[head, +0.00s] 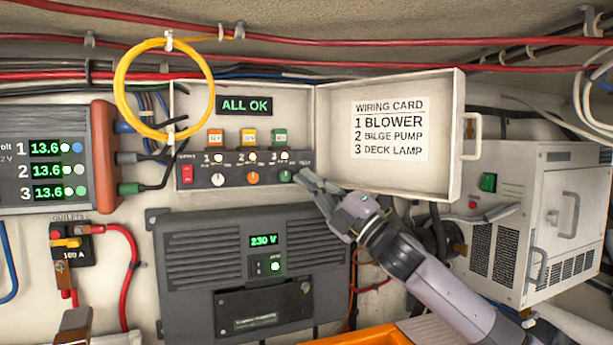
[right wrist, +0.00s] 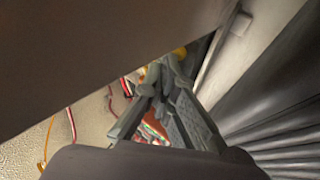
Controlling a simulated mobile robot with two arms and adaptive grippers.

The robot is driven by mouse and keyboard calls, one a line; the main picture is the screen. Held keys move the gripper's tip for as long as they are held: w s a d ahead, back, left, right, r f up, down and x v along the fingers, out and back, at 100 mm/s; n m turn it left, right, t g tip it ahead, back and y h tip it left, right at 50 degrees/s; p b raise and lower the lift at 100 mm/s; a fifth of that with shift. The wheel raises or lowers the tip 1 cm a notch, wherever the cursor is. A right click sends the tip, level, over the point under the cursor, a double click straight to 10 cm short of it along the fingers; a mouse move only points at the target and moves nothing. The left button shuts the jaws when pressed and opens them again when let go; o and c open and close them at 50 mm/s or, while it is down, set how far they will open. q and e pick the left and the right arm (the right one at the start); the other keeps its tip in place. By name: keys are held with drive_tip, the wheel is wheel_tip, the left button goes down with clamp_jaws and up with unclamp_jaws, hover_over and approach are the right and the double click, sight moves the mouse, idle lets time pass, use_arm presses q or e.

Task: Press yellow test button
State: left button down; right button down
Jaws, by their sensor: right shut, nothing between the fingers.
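The control panel (head: 203,174) sits in an open white wall box, with a red switch at its left and white, orange and green knobs along its bottom row. I cannot make out a yellow test button in the head view; the panel's right end is partly behind my right gripper. My right gripper (head: 304,178) is shut and empty, its fingertips by the panel's right end, just right of the green knob (head: 285,175). Whether it touches the panel I cannot tell. In the right wrist view, a small yellow patch (right wrist: 180,52) shows near the fingertips (right wrist: 166,68); I cannot tell what it is.
The box's open lid (head: 333,100) carries a wiring card (head: 390,128) and stands just above my right gripper. A dark inverter (head: 190,252) is below the box. A yellow cable loop (head: 121,88) hangs at the upper left. A grey unit (head: 521,207) stands at right.

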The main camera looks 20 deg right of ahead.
drive_tip(key=shift+s, duration=0.6)
drive_tip(key=shift+s, duration=0.1)
drive_tip(key=s+b, duration=0.1)
drive_tip(key=s, duration=0.1)
drive_tip(key=s+b, duration=0.1)
drive_tip(key=s, duration=0.1)
drive_tip(key=shift+s+a, duration=0.2)
drive_tip(key=shift+s, duration=0.2)
idle(0.6)
